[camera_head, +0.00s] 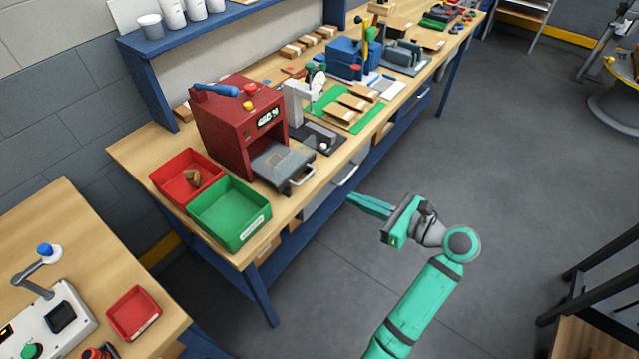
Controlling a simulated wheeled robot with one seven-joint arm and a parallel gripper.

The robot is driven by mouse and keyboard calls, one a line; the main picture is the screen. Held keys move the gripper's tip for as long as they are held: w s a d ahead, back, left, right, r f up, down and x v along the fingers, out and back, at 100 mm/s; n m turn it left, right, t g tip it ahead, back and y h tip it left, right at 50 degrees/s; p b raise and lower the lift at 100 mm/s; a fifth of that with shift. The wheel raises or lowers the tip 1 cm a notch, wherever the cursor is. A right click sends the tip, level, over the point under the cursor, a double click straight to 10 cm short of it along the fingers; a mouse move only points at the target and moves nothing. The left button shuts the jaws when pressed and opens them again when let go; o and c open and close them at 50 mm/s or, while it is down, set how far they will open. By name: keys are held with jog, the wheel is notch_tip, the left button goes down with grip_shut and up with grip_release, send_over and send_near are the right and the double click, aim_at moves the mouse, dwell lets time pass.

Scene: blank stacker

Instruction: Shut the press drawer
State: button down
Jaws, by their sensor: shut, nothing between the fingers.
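The red press (243,125) stands on the wooden workbench, with a blue handle on top and a small display on its front. Its press drawer (283,165) is pulled out toward the bench's front edge, a grey tray with a clear cover and a metal handle (302,176). A small brownish piece seems to lie in it, but I cannot tell what it is. My gripper (352,199) is shut and empty, in front of the bench edge, to the right of and below the drawer handle in the picture. It is apart from the drawer.
A red bin (160,181) and a green bin (265,228) stand left of the drawer. A grey device (318,138) and a green mat (372,119) lie to its right. The floor (480,150) right of the bench is clear.

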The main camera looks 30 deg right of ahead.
aim_at(286, 165)
jog(key=x, duration=1.3)
jog(key=shift+w+a+f, duration=0.1)
jog(key=shift+w+a, duration=0.05)
jog(key=shift+w, duration=0.1)
jog(key=x, duration=0.3)
jog(key=r+x, duration=0.1)
jog(key=x, duration=0.3)
jog(key=r+x, duration=0.1)
jog(key=x, duration=0.2)
jog(key=shift+w+a, duration=0.25)
jog(key=shift+w, duration=0.2)
jog(key=shift+w+a+r, duration=0.1)
jog(key=shift+a, duration=0.05)
jog(key=shift+r, duration=0.1)
jog(key=v, duration=1.1)
jog(key=shift+s+d, duration=0.2)
jog(key=shift+s, duration=0.05)
jog(key=shift+f, duration=0.2)
